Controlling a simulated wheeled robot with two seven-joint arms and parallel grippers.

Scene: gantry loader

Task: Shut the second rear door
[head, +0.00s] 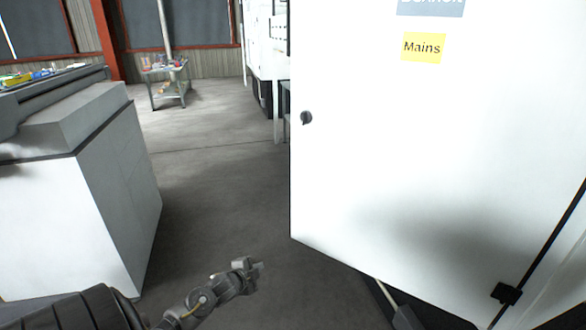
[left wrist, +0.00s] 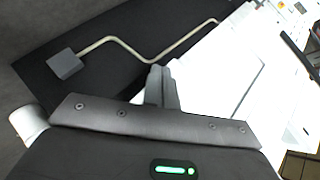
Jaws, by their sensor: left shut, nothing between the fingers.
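A large white door panel (head: 400,150) fills the right of the head view. It carries a yellow "Mains" label (head: 423,47) and a small dark round latch (head: 306,118) near its left edge. The panel stands swung out at an angle, with a black hinge (head: 507,293) at its lower right. My left gripper (head: 257,268) is low in the picture, left of the door's bottom corner, shut and empty. In the left wrist view its fingers (left wrist: 162,85) are together in front of a white surface and a dark area. My right gripper is not in view.
A grey-white machine cabinet (head: 85,190) stands on the left. A small cart (head: 168,82) with items is at the back, and more white machinery (head: 262,45) stands behind the door. The grey floor (head: 215,150) between them is clear.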

